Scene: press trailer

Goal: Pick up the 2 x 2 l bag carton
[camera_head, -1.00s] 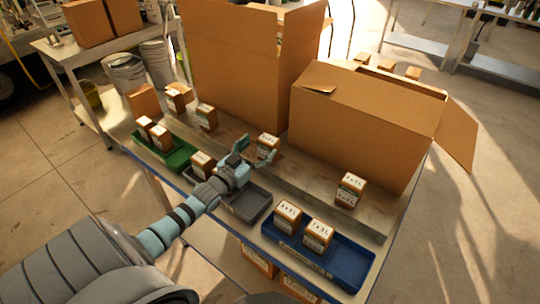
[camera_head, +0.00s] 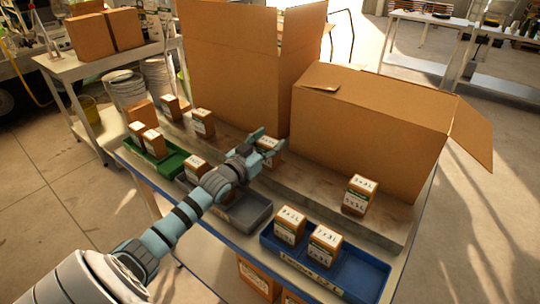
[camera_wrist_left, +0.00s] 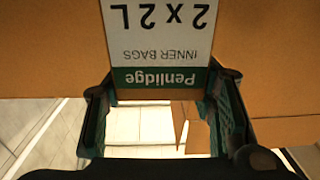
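The 2 x 2 L bag carton (camera_head: 269,158) is a small brown box with a white and green label, standing on the raised board in front of the big cartons. In the left wrist view its label (camera_wrist_left: 160,30) reads "2 x 2 L", upside down. My left gripper (camera_head: 268,142) reaches it from the near left, with its fingers spread on either side of the carton. The left wrist view shows the fingers (camera_wrist_left: 165,110) flanking the label's lower end; whether they touch it is unclear. My right gripper is not in view.
Two big open cartons (camera_head: 240,70) (camera_head: 365,130) stand close behind. Other small cartons stand on the board (camera_head: 310,190), in the green tray (camera_head: 172,165) and in the blue tray (camera_head: 350,273). A grey tray (camera_head: 250,213) lies under my left arm.

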